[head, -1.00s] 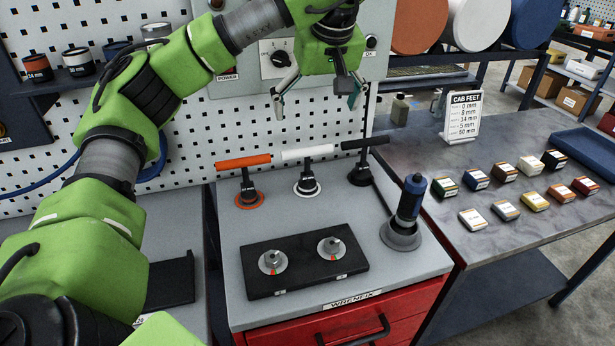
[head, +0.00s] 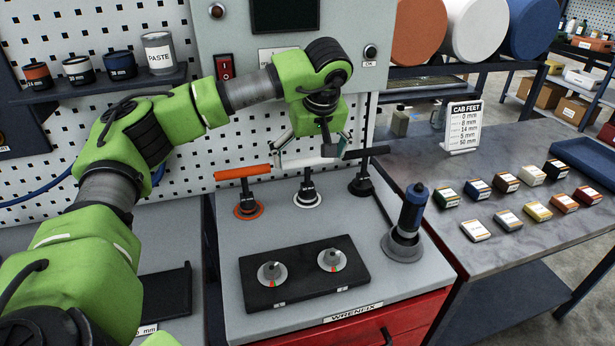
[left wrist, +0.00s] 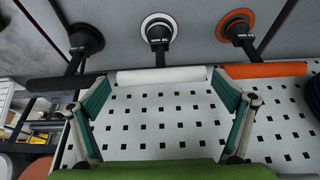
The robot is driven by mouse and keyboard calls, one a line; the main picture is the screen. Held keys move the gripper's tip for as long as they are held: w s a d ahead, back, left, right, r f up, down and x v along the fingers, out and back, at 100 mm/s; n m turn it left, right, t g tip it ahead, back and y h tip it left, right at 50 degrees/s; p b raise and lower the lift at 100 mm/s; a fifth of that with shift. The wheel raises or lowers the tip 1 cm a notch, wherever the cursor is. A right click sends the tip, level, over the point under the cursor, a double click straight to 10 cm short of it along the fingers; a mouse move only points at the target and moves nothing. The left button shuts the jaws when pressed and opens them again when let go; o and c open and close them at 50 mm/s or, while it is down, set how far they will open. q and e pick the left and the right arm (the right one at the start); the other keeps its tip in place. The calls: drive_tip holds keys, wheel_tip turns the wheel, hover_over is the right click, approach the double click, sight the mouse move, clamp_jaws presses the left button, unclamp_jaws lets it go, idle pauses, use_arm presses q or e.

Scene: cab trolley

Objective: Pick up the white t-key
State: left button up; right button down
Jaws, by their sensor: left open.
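The white t-key (head: 307,182) stands upright on the trolley top, its round foot in a white ring and its white crossbar level. My left gripper (head: 312,152) is open just above it, with one finger toward each end of the crossbar. In the left wrist view the white crossbar (left wrist: 150,77) lies lengthwise across the gap between the open fingertips of my left gripper (left wrist: 164,92). I cannot tell whether the fingers touch it. My right gripper is not in view.
An orange t-key (head: 245,190) stands close on the left and a black t-key (head: 362,178) close on the right. A black plate (head: 304,285) with two round fittings lies in front. A blue-handled tool (head: 411,207) stands in a grey holder at right. A pegboard (head: 80,130) is behind.

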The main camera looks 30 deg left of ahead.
sight(308, 159)
use_arm(q)
drive_tip(key=x, duration=0.3)
drive_tip(key=shift+a+f, duration=0.15)
drive_tip(key=shift+a, duration=0.05)
drive_tip(key=c, duration=1.3)
drive_tip(key=shift+c, duration=0.2)
